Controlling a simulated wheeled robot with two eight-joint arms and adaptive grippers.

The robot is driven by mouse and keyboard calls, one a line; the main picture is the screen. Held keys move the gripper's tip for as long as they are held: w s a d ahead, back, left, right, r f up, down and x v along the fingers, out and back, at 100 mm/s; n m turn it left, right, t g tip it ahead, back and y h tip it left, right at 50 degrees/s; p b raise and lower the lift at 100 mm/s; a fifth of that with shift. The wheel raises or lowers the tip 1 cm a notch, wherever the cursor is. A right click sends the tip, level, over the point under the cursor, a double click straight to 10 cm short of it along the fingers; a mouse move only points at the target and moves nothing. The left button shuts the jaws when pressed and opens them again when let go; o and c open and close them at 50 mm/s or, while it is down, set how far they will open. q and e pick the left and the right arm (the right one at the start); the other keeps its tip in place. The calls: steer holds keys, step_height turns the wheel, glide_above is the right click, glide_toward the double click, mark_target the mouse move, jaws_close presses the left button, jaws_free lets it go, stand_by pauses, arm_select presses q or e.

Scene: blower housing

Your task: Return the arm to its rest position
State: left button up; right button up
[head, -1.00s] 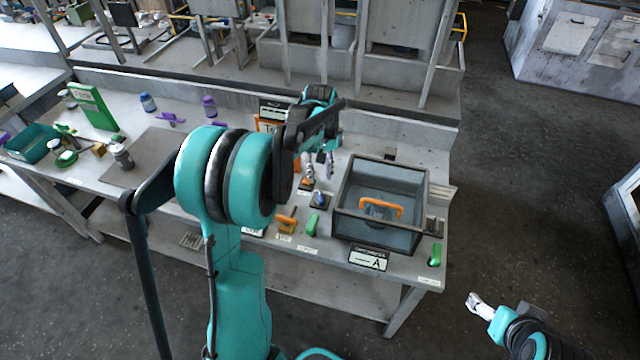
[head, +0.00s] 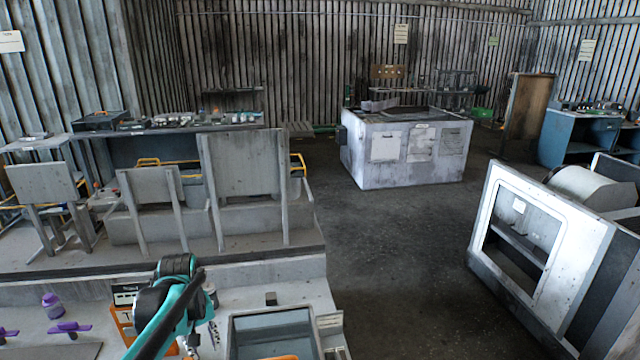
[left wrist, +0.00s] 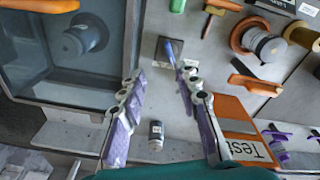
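My left arm is teal and black and reaches over the workbench (head: 260,287) at the lower left of the head view. Beyond the fingertips a small dark plate with a blue part (left wrist: 170,48) lies on the bench. My right gripper is out of view.
An orange box marked "Test" (left wrist: 238,125) and a small dark bottle (left wrist: 156,136) are close by. Open floor (head: 400,260) lies right of the bench.

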arm_select(q)
steer(key=s+d+m+t, duration=0.3)
steer(key=s+d, duration=0.3)
steer(key=s, duration=0.2)
steer(key=s+d+r+m+t, duration=0.1)
steer(key=s+d+m+t, duration=0.2)
steer(key=s+d, duration=0.3)
steer(key=s+m, duration=0.1)
steer(key=s, duration=0.1)
steer(key=shift+s+d+r+m, duration=0.15)
steer(key=shift+s+d+m, duration=0.05)
steer(key=shift+s+m, duration=0.15)
